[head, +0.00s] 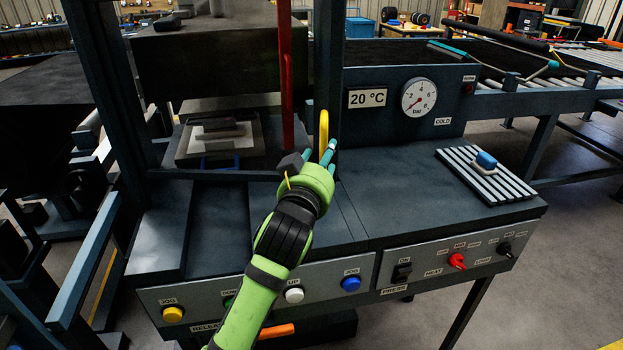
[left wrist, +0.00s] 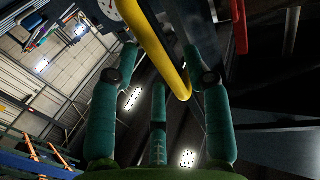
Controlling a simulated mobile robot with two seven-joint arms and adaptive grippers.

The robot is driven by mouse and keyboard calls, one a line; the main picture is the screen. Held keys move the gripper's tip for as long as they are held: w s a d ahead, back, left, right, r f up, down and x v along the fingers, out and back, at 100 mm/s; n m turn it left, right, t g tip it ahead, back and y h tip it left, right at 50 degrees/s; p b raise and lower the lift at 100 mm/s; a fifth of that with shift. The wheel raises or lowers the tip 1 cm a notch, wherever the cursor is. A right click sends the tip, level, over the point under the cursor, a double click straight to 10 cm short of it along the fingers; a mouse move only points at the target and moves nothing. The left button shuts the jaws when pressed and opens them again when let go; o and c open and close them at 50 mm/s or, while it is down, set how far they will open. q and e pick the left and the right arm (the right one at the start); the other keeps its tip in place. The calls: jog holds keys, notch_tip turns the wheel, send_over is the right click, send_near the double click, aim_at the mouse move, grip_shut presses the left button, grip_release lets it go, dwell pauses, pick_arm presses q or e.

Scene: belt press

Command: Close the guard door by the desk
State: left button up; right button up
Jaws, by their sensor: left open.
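A yellow handle (head: 323,132) stands upright by a dark blue post (head: 327,60) at the front of the press. In the left wrist view the yellow handle (left wrist: 163,50) runs between my fingers. My left gripper (head: 321,154) is open, its teal fingers around the handle's lower part; I cannot tell whether they touch it. In the left wrist view the left gripper (left wrist: 162,62) shows its fingers spread. A red upright (head: 286,70) with a red handle is just left of the post. The guard door's full outline is hard to make out. My right gripper is out of view.
The desk (head: 400,205) carries a ribbed rack with a blue-topped block (head: 486,160). Its front panel has several buttons and switches. A gauge (head: 418,97) and temperature display (head: 367,97) stand behind. A roller conveyor (head: 550,86) is at right. The desk's middle is clear.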

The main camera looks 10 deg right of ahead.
pick_arm(q)
jog(key=v, duration=0.9)
jog(key=shift+w+r, duration=0.1)
